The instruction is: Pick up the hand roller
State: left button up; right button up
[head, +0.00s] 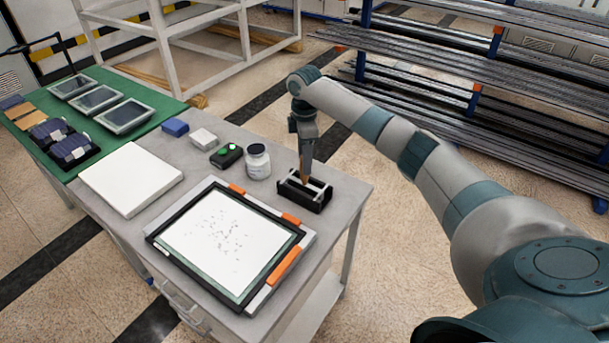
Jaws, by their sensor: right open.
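A small black holder (318,204) stands at the right end of the grey table, with pale bars across it. The hand roller appears to be in this holder, but it is too small and too covered to make out clearly. My right arm reaches in from the right, and my right gripper (304,178) points straight down with its fingertips at the holder. It is open. I cannot tell whether the fingertips touch the roller. My left gripper is not in view.
A framed white panel (225,240) with orange clips lies in front of the holder. A white slab (131,178) and green mat (120,84) lie farther left. Metal racks stand behind.

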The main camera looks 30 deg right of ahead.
aim_at(305, 183)
jog(key=shift+s+f+p, duration=0.1)
jog(key=shift+f+p, duration=0.5)
jog(key=shift+p, duration=0.05)
notch_tip(305, 183, down, 3)
jog(key=shift+a+f+p, duration=0.1)
jog(key=shift+p, duration=0.6)
jog(key=shift+f, duration=0.4)
grip_shut()
jog(key=shift+r, duration=0.15)
